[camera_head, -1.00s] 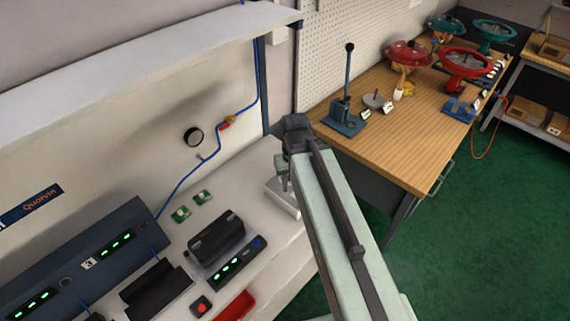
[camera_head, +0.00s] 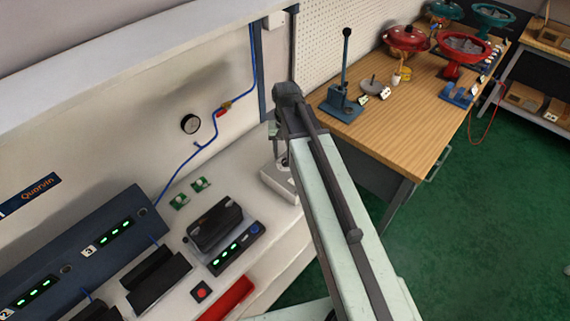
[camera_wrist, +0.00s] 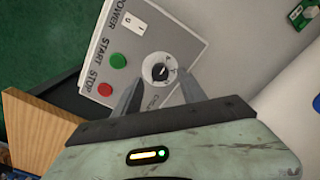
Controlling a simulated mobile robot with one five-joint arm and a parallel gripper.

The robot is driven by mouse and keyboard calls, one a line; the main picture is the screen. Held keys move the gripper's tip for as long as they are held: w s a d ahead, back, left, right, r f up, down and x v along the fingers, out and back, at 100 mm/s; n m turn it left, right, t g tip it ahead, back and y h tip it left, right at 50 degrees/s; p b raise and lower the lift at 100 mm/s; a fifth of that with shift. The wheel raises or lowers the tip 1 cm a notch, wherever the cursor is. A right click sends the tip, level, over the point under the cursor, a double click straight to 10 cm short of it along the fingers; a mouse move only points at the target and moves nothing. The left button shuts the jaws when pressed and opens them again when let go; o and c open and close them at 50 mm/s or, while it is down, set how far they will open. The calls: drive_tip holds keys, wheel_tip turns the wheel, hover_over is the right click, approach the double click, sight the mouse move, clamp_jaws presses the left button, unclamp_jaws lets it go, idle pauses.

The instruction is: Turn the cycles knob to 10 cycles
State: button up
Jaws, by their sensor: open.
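In the wrist view a black-and-silver round knob (camera_wrist: 160,70) sits on the panel of a light grey box (camera_wrist: 186,44). The knob's pointer setting is too small to read for sure. Lettering beside the knob is partly hidden by a finger. My gripper (camera_wrist: 160,77) is open, its two fingers apart on either side of the knob in this view. I cannot tell whether they touch it. In the head view the box (camera_head: 280,184) stands on the white bench under my arm's end, and the knob is hidden there.
A green button (camera_wrist: 118,60), a red button (camera_wrist: 105,88) and a white power switch (camera_wrist: 134,23) share the panel. A black device (camera_head: 215,225) stands to the left on the bench. A wooden table (camera_head: 420,125) with valve parts stands to the right.

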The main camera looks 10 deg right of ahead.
sight(286, 161)
wheel_tip(286, 161, down, 4)
drive_tip(key=shift+r+b, duration=0.15)
drive_tip(key=shift+b, duration=0.95)
drive_tip(key=shift+r, duration=0.1)
clamp_jaws()
drive_tip(key=shift+a, duration=0.2)
drive_tip(key=shift+d, duration=0.15)
